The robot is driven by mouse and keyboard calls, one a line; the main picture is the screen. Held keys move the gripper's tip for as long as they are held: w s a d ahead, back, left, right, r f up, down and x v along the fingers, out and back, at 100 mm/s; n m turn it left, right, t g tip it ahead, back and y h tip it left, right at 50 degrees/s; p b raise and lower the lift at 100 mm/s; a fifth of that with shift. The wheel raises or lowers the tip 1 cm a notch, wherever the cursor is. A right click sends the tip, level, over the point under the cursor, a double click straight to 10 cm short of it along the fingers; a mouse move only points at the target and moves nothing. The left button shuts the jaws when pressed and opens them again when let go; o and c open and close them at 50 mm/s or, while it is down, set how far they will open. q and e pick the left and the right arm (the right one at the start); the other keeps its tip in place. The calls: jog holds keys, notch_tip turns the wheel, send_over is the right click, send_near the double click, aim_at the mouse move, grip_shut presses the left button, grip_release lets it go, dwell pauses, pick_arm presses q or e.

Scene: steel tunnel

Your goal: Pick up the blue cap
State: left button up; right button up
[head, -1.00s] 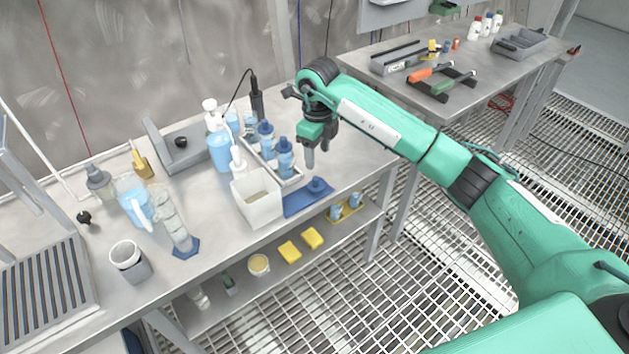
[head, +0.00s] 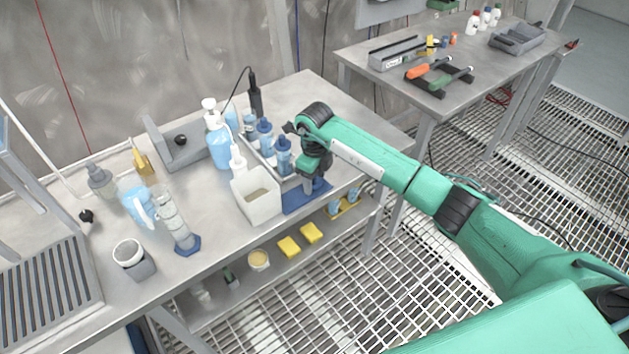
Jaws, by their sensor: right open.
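The blue mat (head: 296,203) lies at the front edge of the steel table, right of a white bin. The blue cap, seen on this mat earlier, is now hidden behind my right gripper (head: 309,190). That gripper points down over the right part of the mat, with its jaws open. The view does not show whether its fingers touch the cap or stand around it. My left gripper is not in view.
Blue-capped bottles (head: 284,157) stand in a tray just left of my right gripper. The white bin (head: 257,204) is close by. A pump bottle (head: 218,148) stands behind. The table's right end (head: 365,135) is clear. Yellow blocks (head: 289,247) lie on the lower shelf.

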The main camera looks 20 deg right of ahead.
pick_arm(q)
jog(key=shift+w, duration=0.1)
pick_arm(e)
jog(key=shift+c, duration=0.5)
jog(key=c, duration=0.7)
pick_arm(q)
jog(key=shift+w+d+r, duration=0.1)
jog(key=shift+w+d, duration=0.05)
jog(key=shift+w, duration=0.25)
pick_arm(e)
jog(key=shift+c, duration=0.6)
jog(key=shift+r, duration=0.1)
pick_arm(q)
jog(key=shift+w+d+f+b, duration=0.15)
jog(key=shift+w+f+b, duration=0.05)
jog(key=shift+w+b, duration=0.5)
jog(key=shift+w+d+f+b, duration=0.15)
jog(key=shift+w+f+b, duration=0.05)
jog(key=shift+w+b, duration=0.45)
pick_arm(e)
notch_tip(320, 180, up, 20)
